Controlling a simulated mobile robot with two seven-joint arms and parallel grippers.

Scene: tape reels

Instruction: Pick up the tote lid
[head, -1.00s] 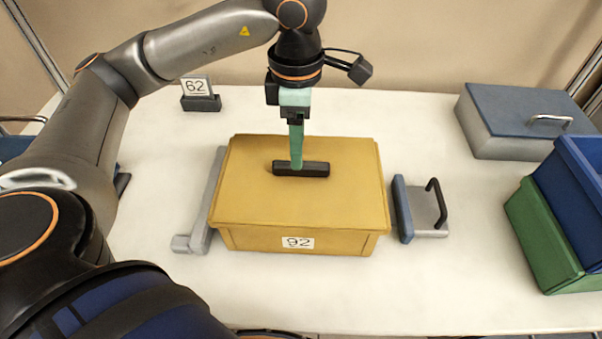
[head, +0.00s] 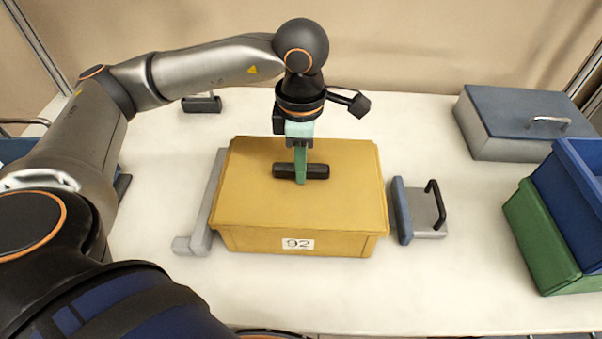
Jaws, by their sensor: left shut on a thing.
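The tote lid (head: 245,190) is yellow and lies flat on the yellow tote (head: 345,243), which bears a label reading 92. A black bar handle (head: 318,171) stands at the middle of the lid. My left gripper (head: 300,178) comes down from above with its green fingers at the middle of this handle and is shut on it. The near finger covers the handle's centre, and the far finger is hidden. I see no clear gap between lid and tote. My right gripper is not in view.
A grey bar (head: 205,205) lies left of the tote. A blue-and-grey block with a black handle (head: 425,208) stands close at its right. A grey box with a blue lid (head: 515,120), a green bin (head: 540,240) and a blue bin (head: 575,195) stand farther right. The front table is clear.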

